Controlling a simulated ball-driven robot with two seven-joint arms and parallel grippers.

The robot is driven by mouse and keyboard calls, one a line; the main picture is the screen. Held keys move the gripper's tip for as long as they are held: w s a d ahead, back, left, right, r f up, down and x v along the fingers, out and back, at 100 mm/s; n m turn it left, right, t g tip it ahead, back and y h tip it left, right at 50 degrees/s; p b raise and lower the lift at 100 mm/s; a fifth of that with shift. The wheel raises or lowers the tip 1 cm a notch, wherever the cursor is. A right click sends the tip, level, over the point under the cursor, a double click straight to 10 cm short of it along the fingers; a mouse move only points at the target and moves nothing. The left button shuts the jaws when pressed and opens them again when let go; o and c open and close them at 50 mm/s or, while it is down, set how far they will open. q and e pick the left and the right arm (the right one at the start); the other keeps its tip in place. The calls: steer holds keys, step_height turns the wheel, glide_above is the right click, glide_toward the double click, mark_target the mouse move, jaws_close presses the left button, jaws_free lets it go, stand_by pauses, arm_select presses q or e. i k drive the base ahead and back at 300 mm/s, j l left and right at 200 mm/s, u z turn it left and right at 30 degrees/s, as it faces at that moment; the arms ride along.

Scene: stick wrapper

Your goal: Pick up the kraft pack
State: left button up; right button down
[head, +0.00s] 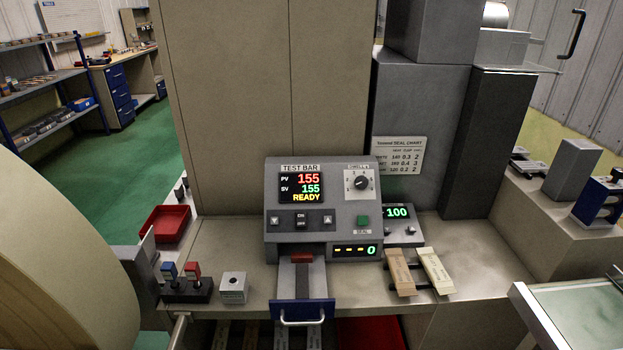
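Two narrow packs lie side by side on dark rails on the bench, right of the test bar machine. The left one is browner and looks like the kraft pack (400,272). The right one is a paler cream pack (436,270). Both tilt down toward the front, with their near ends close to the bench's front edge. Neither of my grippers is in view, and nothing touches the packs.
The grey test bar machine (318,212) reads 155 and READY, with a blue-fronted drawer (302,312) pulled out below. A small unit (398,214) reading 100 stands behind the packs. A red tray (167,224) is at left. Bench right of the packs is clear.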

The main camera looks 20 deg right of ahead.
mark_target(404, 284)
steer(key=z, duration=1.25)
